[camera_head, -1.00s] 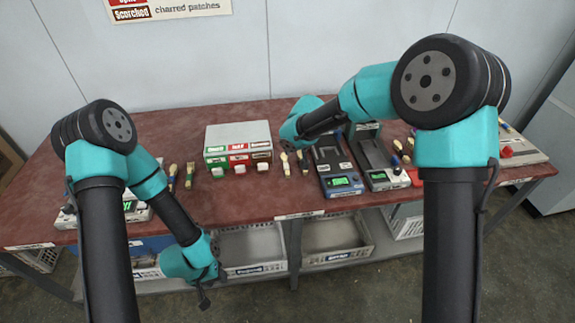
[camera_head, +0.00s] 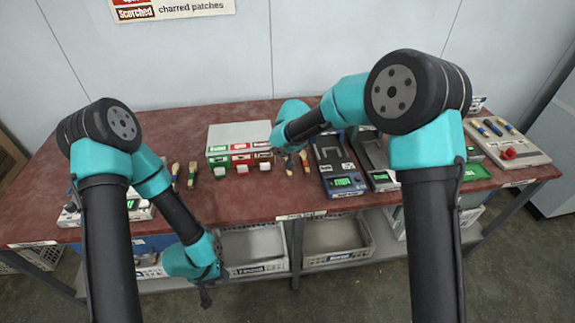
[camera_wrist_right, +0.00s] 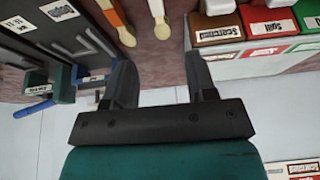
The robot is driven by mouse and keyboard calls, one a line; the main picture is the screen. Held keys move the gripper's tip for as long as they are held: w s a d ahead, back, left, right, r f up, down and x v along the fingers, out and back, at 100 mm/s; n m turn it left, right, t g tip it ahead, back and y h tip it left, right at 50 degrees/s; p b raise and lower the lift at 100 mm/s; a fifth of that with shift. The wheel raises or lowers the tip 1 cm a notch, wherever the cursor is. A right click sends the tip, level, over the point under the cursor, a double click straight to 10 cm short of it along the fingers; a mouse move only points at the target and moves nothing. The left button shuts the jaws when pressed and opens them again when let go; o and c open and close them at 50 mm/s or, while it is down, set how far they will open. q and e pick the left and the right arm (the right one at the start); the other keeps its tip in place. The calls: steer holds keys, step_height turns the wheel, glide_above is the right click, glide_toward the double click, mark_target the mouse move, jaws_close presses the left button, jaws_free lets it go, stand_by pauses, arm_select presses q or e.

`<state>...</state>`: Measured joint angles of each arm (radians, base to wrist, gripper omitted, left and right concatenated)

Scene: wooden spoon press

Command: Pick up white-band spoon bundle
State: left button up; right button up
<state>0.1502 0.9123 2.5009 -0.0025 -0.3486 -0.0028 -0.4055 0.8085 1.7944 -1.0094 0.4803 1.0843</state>
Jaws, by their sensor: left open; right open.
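Two small spoon bundles lie side by side to the right of the button box. The pale, cream one shows in the head view (camera_head: 289,166) and in the right wrist view (camera_wrist_right: 156,12). The orange-brown one (camera_head: 305,163) has a pale section in the right wrist view (camera_wrist_right: 117,20).
The box (camera_head: 240,134) with green, red and brown labels stands left of the bundles. Press machines (camera_head: 338,164) stand to their right. More bundles (camera_head: 192,174) lie left of the box. A tray of spoons (camera_head: 508,143) is at far right. Bins (camera_head: 335,235) sit below the table.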

steer(key=x, duration=0.7)
steer(key=shift+f, duration=0.1)
steer(key=shift+x, duration=2.6)
steer(key=shift+c, duration=0.2)
jaws_close()
